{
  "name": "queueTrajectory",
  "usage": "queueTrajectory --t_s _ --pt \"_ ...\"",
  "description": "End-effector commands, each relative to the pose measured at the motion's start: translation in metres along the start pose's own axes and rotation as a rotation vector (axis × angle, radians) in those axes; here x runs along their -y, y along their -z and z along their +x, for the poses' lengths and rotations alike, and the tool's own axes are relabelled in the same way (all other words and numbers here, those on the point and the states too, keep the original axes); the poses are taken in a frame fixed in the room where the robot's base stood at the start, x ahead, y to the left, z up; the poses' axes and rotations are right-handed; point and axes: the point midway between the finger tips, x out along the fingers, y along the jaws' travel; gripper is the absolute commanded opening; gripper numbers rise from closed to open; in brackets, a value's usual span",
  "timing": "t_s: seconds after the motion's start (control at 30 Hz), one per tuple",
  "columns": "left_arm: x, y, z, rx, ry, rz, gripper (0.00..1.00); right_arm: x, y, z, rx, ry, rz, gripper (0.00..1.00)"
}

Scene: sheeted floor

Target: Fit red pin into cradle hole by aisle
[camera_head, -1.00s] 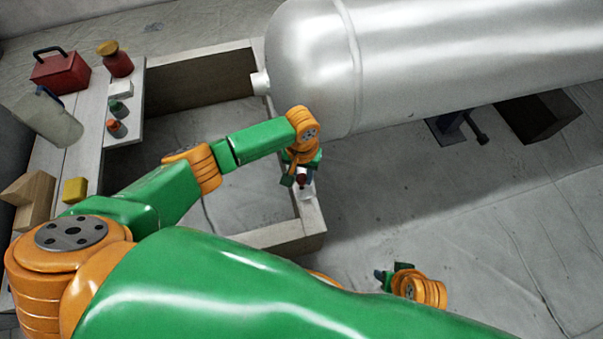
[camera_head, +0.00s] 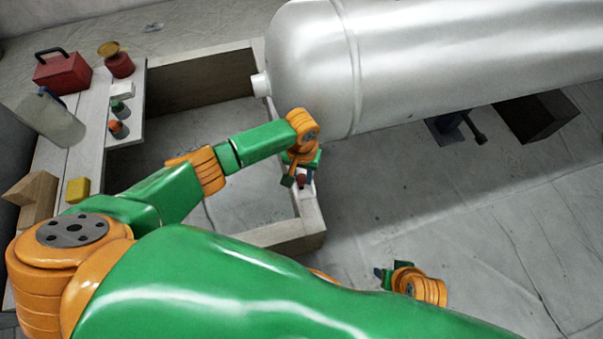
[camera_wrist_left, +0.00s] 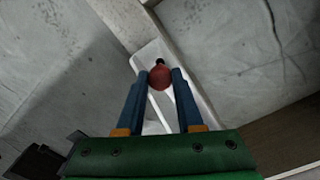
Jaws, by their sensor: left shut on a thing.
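My left gripper (camera_head: 302,178) is shut on the red pin (camera_head: 301,180), over the right-hand beam of the wooden frame. In the left wrist view the pin's round red top (camera_wrist_left: 160,78) sits between the two blue fingertips (camera_wrist_left: 160,84). The white cradle (camera_wrist_left: 147,56) lies under and around the pin on the beam. A small dark spot (camera_wrist_left: 160,62) shows just beyond the pin; I cannot tell if it is a hole. The pin's lower end is hidden. My right gripper (camera_head: 384,276) is low at the lower right, its jaw gap unclear.
A large silver tank (camera_head: 430,60) hangs close above and right of my left wrist. The wooden frame (camera_head: 290,237) encloses bare sheeted floor. On its left side are a red toolbox (camera_head: 62,72), a jar (camera_head: 119,65), small bottles (camera_head: 117,129) and a yellow block (camera_head: 77,190).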

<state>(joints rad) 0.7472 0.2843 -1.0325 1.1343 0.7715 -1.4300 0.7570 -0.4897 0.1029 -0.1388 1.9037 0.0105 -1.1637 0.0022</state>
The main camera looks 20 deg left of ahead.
Motion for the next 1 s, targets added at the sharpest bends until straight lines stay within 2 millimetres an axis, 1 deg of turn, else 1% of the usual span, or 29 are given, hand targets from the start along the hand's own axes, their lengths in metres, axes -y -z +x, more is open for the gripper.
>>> queueTrajectory --t_s 0.17,1.0 --pt "0.000 0.000 0.001 0.000 0.000 0.000 0.00 0.000 0.000 0.001 0.000 0.000 0.000 0.50" --pt "0.000 0.000 0.022 0.000 0.000 0.000 0.00 0.000 -0.004 0.015 0.000 0.000 0.000 0.50"
